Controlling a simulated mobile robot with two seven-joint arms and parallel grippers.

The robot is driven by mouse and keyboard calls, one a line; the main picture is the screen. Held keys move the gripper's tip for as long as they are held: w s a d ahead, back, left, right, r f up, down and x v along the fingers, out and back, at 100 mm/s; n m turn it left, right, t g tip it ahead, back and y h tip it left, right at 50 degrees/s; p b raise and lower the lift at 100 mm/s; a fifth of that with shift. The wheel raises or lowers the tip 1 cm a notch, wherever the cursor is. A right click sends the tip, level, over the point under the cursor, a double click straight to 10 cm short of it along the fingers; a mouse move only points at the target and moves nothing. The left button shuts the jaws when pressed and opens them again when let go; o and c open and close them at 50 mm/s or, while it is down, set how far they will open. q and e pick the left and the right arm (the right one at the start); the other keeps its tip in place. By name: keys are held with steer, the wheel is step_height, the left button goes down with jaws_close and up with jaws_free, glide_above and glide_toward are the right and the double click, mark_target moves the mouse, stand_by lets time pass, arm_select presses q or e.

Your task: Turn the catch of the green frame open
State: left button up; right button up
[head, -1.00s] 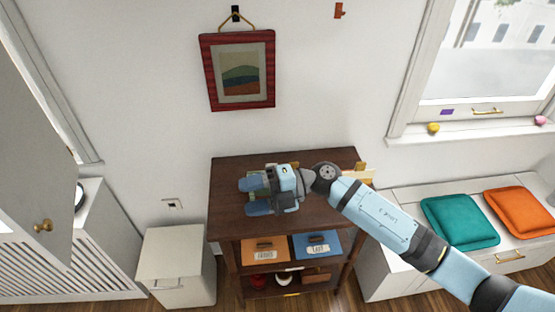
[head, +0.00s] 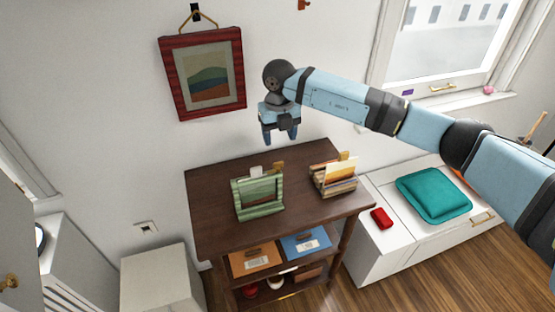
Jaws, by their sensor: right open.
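The green frame (head: 257,198) stands upright on the dark wooden shelf top, left of its middle. Its front faces me, and a pale piece and a brown piece show above its top edge. I cannot make out the catch; the back of the frame is hidden. My right gripper (head: 281,138) hangs in the air above and behind the frame, near the wall, with its fingers pointing down. It is open, empty and apart from the frame. My left gripper is not in view.
A holder with cards and envelopes (head: 335,180) stands right of the frame on the shelf top (head: 220,220). A red-framed picture (head: 204,75) hangs on the wall. A red item (head: 381,218) and a teal cushion (head: 434,194) lie on the white bench. The front of the shelf top is clear.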

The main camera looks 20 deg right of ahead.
mark_target(279, 163)
step_height(279, 163, down, 10)
steer(key=shift+a+r+p, duration=0.1)
steer(key=shift+r+p, duration=0.1)
steer(key=shift+p, duration=0.4)
steer(key=shift+c, duration=0.4)
steer(key=c, duration=0.9)
steer(key=shift+o, duration=0.2)
